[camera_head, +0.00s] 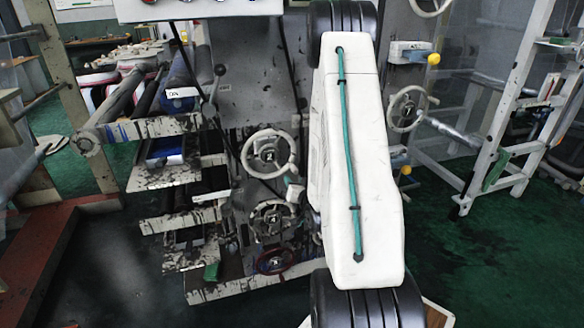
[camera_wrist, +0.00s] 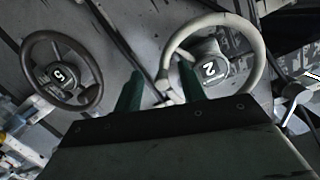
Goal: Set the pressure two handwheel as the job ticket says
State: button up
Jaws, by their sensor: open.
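The handwheel marked 2 (camera_head: 268,155) is pale, with a dark hub, and sits on the grey machine just left of my arm. In the wrist view the same pale wheel (camera_wrist: 208,68) is right of centre. My gripper (camera_wrist: 159,72) is open, its two green fingers pointing at the machine. The near-left part of wheel 2's rim shows between the fingers, and the right finger overlaps the wheel's inside. I cannot tell whether they touch. In the head view my arm hides the gripper. I see no readable job ticket.
A dark handwheel marked 5 (camera_wrist: 62,72) is left in the wrist view. Below wheel 2 are a dark wheel marked 4 (camera_head: 274,219) and a reddish wheel (camera_head: 276,262). Another wheel (camera_head: 407,108) is right of my arm. Rollers stand left; green floor (camera_head: 480,255) is open at right.

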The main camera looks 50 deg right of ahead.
aim_at(292, 167)
jog(key=shift+m+t+h, duration=0.4)
jog(key=shift+t+h, duration=0.2)
jog(key=shift+t, duration=0.1)
jog(key=w+d, duration=0.1)
jog(key=w, duration=0.1)
jog(key=w+d+r, duration=0.1)
jog(key=d, duration=0.1)
jog(key=w+d, duration=0.1)
jog(key=w, duration=0.1)
jog(key=shift+w+d+r, duration=0.3)
jog(key=shift+w+d, duration=0.05)
grip_shut()
